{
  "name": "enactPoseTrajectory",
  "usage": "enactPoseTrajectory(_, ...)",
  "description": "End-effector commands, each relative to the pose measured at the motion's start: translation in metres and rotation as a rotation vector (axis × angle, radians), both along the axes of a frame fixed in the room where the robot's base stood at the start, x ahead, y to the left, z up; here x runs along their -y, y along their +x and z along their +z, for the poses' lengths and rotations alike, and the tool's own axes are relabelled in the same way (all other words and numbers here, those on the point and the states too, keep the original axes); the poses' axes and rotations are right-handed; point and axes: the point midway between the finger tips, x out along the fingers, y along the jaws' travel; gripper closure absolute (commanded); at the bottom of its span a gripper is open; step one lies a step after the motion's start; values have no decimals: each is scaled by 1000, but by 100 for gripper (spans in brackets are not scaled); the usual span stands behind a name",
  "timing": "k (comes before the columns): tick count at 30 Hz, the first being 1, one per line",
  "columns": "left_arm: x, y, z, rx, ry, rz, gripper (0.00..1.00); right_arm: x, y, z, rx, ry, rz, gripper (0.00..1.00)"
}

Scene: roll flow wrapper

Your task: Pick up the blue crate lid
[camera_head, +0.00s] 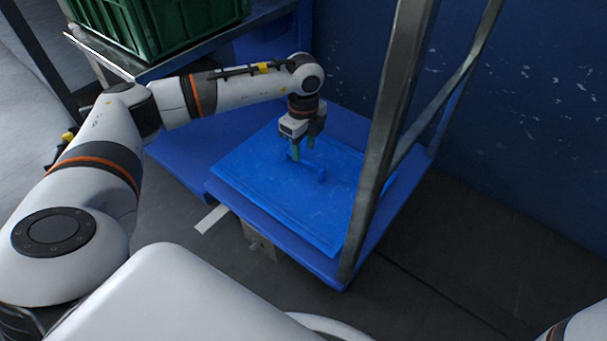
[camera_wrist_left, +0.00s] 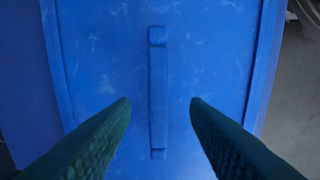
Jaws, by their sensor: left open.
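The blue crate lid (camera_head: 270,200) lies flat on a darker blue surface in the head view. A raised bar handle (camera_head: 316,176) runs along its middle. In the left wrist view the lid (camera_wrist_left: 100,60) fills most of the picture, and its handle (camera_wrist_left: 158,95) stands between the fingers. My left gripper (camera_head: 303,156) points down over the lid, close to the handle. Its green fingers (camera_wrist_left: 160,103) are open, one on each side of the handle, and hold nothing. Whether the fingertips touch the lid I cannot tell. My right gripper is not in view.
A grey metal post (camera_head: 385,140) stands at the right front of the lid. A green crate (camera_head: 165,25) sits on a metal-edged shelf at the upper left. A blue wall (camera_head: 530,110) is behind on the right. Dark floor (camera_head: 450,260) is open at the lower right.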

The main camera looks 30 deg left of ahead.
Motion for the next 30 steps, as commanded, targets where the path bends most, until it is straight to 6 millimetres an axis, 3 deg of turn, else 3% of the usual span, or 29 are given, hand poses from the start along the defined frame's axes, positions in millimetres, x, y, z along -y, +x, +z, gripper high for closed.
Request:
enactPoseTrajectory(3, -1, 1, -20, 0, 0, 0, 58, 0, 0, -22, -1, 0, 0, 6)
enactPoseTrajectory(9, -1, 2, -46, 0, -1, 0, 58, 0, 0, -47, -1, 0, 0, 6)
enactPoseTrajectory(17, -1, 2, -46, 0, 0, 0, 58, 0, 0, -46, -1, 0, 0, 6)
enactPoseTrajectory(18, -1, 2, -46, 0, 0, 0, 60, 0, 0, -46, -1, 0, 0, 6)
enactPoseTrajectory(25, -1, 2, -46, 0, 0, 0, 97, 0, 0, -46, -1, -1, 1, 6)
enactPoseTrajectory(30, -1, 2, -46, 0, 0, 0, 100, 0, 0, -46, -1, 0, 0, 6)
